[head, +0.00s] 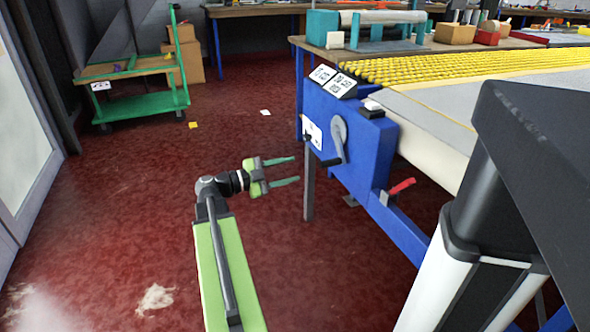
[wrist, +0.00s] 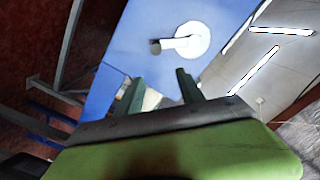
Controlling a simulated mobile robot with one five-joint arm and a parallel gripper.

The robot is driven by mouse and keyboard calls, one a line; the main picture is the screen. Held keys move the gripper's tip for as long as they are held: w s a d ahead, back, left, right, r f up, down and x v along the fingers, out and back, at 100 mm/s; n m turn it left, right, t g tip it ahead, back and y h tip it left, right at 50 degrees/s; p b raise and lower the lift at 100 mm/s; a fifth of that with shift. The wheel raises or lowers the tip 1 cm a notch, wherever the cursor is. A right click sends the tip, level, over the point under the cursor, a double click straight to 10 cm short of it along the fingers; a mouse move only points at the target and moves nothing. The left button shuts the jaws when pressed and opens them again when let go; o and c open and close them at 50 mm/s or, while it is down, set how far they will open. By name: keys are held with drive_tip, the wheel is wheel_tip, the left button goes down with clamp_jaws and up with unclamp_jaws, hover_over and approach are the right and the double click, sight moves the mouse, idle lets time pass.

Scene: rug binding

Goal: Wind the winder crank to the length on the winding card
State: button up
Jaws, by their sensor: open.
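The winder crank (head: 340,140) is a grey disc and arm on the side of the blue winder housing (head: 368,150); its short dark handle (head: 328,161) points out at the lower end. In the wrist view the crank (wrist: 190,41) shows pale, with its dark knob to the left. My gripper (head: 296,169) is open and empty, left of the crank and apart from it. Its green fingers (wrist: 159,77) point toward the blue housing. Two printed white cards (head: 342,86) (head: 323,74) stand on the housing's top edge; their print is too small to read, and I cannot tell which is the winding card.
A red lever (head: 402,187) sits on the blue frame right of the crank. Yellow cord rows (head: 440,67) lie on the table above. A green trolley (head: 140,100) stands at the back left. The red floor around my arm is open.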

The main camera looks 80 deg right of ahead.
drive_tip(key=shift+w+a, duration=0.4)
drive_tip(key=shift+w, duration=0.1)
drive_tip(key=v, duration=1.7)
drive_tip(key=shift+w+a, duration=0.15)
drive_tip(key=shift+a, duration=0.05)
